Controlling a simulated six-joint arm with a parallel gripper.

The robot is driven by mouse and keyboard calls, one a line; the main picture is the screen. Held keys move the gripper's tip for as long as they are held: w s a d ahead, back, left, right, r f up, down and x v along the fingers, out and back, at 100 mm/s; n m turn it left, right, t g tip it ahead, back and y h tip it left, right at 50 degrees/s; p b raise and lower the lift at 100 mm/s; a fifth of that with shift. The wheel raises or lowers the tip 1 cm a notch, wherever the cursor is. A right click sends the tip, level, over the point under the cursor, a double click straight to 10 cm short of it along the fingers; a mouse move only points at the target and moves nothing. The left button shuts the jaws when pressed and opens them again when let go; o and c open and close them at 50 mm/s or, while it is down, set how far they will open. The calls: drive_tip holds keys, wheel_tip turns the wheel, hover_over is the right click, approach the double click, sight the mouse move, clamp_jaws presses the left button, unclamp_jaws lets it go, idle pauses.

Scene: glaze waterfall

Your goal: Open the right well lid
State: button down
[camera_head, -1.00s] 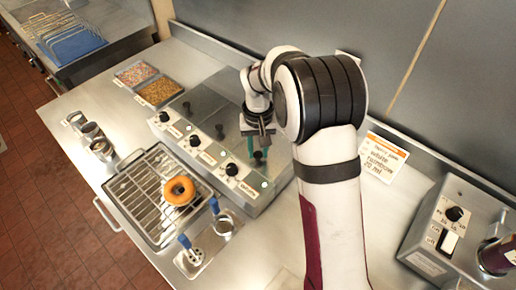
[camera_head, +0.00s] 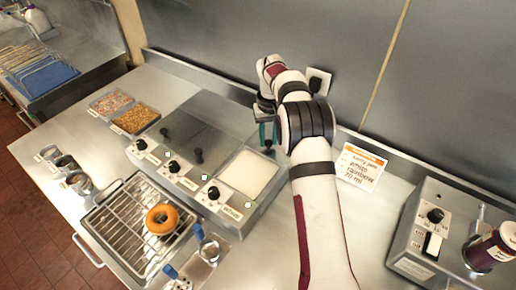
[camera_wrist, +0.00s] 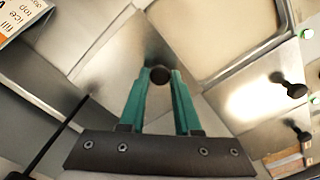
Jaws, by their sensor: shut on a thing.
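The right well stands uncovered in the head view, with pale glaze (camera_head: 247,172) inside. The glaze also fills the top of the wrist view (camera_wrist: 225,30). My gripper (camera_head: 268,138) is behind the well, towards the back wall. In the wrist view its teal fingers (camera_wrist: 160,82) are shut on the dark round knob (camera_wrist: 160,75) of the right well lid (camera_wrist: 132,45). The metal lid lies beside the open well in that view; in the head view it is largely hidden by my arm. I cannot tell whether it touches the counter.
The other lids keep their dark knobs, one at the middle well (camera_head: 197,156). In front are a wire rack (camera_head: 120,225) with an orange doughnut (camera_head: 162,219), and dials. Sprinkle trays (camera_head: 135,118) stand left. A card (camera_head: 359,167) and control box (camera_head: 428,225) stand right.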

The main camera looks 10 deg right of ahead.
drive_tip(key=shift+w+d, duration=0.1)
drive_tip(key=c, duration=0.6)
unclamp_jaws()
drive_tip(key=shift+r, duration=7.9)
